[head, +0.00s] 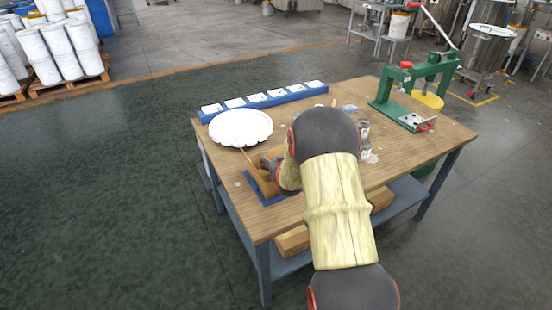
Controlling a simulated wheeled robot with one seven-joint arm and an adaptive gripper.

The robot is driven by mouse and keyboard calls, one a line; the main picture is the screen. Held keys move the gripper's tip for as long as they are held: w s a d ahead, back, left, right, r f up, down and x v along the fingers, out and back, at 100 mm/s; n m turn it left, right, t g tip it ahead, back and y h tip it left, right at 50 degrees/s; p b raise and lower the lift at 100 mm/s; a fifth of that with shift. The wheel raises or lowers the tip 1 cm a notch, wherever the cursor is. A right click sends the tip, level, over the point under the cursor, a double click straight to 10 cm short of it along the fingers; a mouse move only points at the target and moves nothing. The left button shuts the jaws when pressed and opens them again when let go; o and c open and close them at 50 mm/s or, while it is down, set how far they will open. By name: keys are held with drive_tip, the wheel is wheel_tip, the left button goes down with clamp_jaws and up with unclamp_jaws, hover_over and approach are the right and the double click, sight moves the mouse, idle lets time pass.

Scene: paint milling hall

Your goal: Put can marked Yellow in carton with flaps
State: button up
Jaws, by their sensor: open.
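A brown open carton (265,186), seemingly the one with flaps, stands at the table's left front, partly behind my arm. My gripper (268,163) is at the carton's upper side and mostly hidden by my own wrist. It is open; I cannot tell whether it touches the carton, and no can shows in it. Small grey metal cans (364,129) show just right of my arm, partly covered by it. No marking is readable, so I cannot tell which is Yellow.
The wooden table (428,150) holds a white fluted dish (241,127), a blue strip with white cards (263,98) and a green press (412,100). A blue mat (263,199) lies by the carton. Brown boxes (292,241) are on the lower shelf.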

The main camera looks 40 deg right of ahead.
drive_tip(key=shift+r+p, duration=0.5)
drive_tip(key=p+v, duration=0.3)
drive_tip(key=v, duration=0.9)
